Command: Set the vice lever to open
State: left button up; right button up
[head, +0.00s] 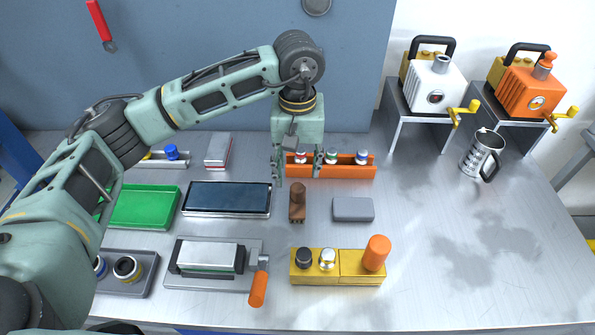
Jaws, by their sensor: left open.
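The vice (210,256) is a grey plate with black jaws around a silver block, at the front left of centre on the metal bench. Its lever (258,285) is at the right end, with an orange handle pointing toward the front edge. My left gripper (298,176) points down over the back middle of the bench, in front of the orange tray. Its two fingers are apart with nothing between them. It is well behind the vice and apart from it. The vice lever is in full view. My right gripper is not in view.
Near the vice are a brown wooden piece (297,205), a grey block (353,210), a yellow block (337,281) with knobs, and a dark-screened device (227,198). An orange tray (345,171) stands behind. A metal mug (482,154) and two cranked machines are right. The bench's front right is clear.

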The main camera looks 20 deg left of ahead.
aim_at(258, 293)
jog(key=k+l, duration=0.2)
jog(key=k, duration=0.3)
jog(key=k+l, duration=0.2)
jog(key=k, duration=0.25)
jog(key=k+l, duration=0.2)
jog(key=k, duration=0.3)
